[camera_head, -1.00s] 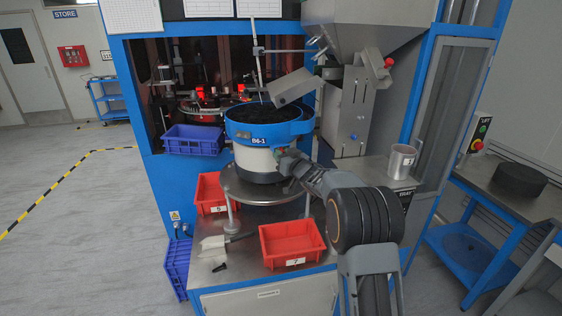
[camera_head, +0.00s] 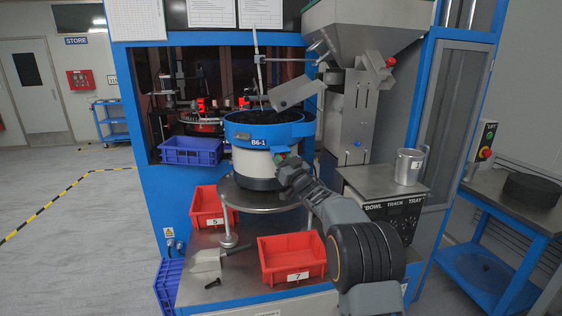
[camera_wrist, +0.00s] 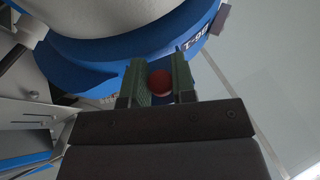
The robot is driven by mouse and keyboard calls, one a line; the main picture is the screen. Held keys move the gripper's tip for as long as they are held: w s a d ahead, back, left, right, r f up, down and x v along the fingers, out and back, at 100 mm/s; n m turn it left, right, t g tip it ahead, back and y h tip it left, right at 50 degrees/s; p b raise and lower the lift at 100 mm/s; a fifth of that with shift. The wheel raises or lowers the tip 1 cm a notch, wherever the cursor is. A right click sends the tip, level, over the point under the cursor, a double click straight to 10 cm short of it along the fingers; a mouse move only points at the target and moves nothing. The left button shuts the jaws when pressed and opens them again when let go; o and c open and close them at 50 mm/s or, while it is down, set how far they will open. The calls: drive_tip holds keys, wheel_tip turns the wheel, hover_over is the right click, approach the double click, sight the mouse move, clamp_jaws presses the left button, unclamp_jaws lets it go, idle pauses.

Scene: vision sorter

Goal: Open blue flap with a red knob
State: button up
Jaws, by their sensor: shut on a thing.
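The red knob (camera_wrist: 161,83) is a dark red ball between the green fingertips of my gripper (camera_wrist: 160,85) in the wrist view. My gripper is shut on it. The blue band (camera_wrist: 130,55) of the bowl curves just behind the knob, and the label on it appears upside down. I cannot make out the flap's edges against this band. In the head view my gripper (camera_head: 281,159) is at the lower right of the blue bowl (camera_head: 240,133) marked B6-1. The knob is hidden there.
Red bins (camera_head: 270,268) and (camera_head: 197,220) stand on the metal bench below the bowl. A metal cup (camera_head: 408,168) stands on the box at right. A grey chute (camera_head: 292,92) hangs over the bowl. A blue crate (camera_head: 190,147) is at left. Open floor lies further left.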

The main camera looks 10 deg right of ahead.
drive_tip(key=o, duration=0.9)
drive_tip(key=shift+s, duration=0.1)
drive_tip(key=b+v, duration=0.2)
drive_tip(key=v, duration=1.1)
drive_tip(key=shift+s+d+f, duration=0.1)
drive_tip(key=shift+s+d, duration=0.1)
drive_tip(key=shift+s, duration=0.05)
